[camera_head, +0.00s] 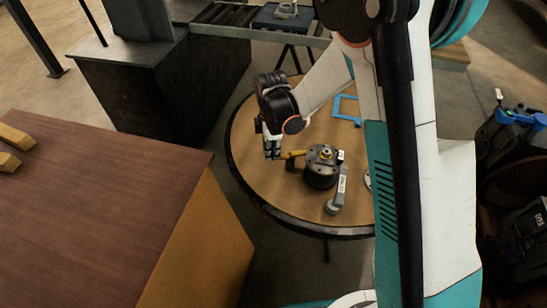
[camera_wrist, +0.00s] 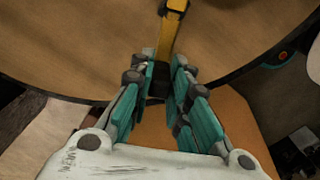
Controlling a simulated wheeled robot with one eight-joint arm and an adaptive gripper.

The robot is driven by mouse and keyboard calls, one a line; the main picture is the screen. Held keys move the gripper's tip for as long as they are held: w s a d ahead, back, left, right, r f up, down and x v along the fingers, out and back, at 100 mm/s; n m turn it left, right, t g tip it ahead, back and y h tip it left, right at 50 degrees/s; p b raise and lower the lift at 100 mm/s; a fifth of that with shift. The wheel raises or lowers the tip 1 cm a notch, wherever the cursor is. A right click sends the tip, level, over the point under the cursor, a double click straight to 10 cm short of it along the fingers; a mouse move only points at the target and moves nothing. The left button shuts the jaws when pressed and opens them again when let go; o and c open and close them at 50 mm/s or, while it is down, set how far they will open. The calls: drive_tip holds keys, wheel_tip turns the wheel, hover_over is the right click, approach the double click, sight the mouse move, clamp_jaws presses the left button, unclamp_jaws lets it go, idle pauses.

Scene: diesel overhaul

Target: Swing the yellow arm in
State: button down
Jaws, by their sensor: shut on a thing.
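The yellow arm (camera_head: 293,154) sticks out to the left from a dark round device (camera_head: 321,167) on the round wooden table. It also shows in the wrist view as a yellow bar (camera_wrist: 173,35) running up from between my fingers. My gripper (camera_head: 271,152) is at the arm's outer end, near the table's left side. In the wrist view my gripper (camera_wrist: 159,88) has its teal fingers on both sides of the arm's dark end, shut on it. The fingers hide part of that end. A grey arm (camera_head: 342,184) extends from the device toward the front.
The round table (camera_head: 262,190) has bare room left and front of the device. A blue frame (camera_head: 346,108) lies behind it. A brown-topped bench (camera_head: 110,210) stands at the left, close to the table. A dark cabinet (camera_head: 150,85) stands behind, and black cases (camera_head: 515,140) sit at the right.

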drive_tip(key=shift+w+d+m, duration=0.1)
drive_tip(key=shift+w+m, duration=0.6)
drive_tip(key=shift+m, duration=0.5)
drive_tip(key=shift+w+d+m, duration=0.1)
drive_tip(key=shift+w+m, duration=0.55)
drive_tip(key=shift+m, duration=0.55)
drive_tip(key=c, duration=1.5)
unclamp_jaws()
wheel_tip(320, 180, up, 12)
drive_tip(key=shift+r, duration=0.1)
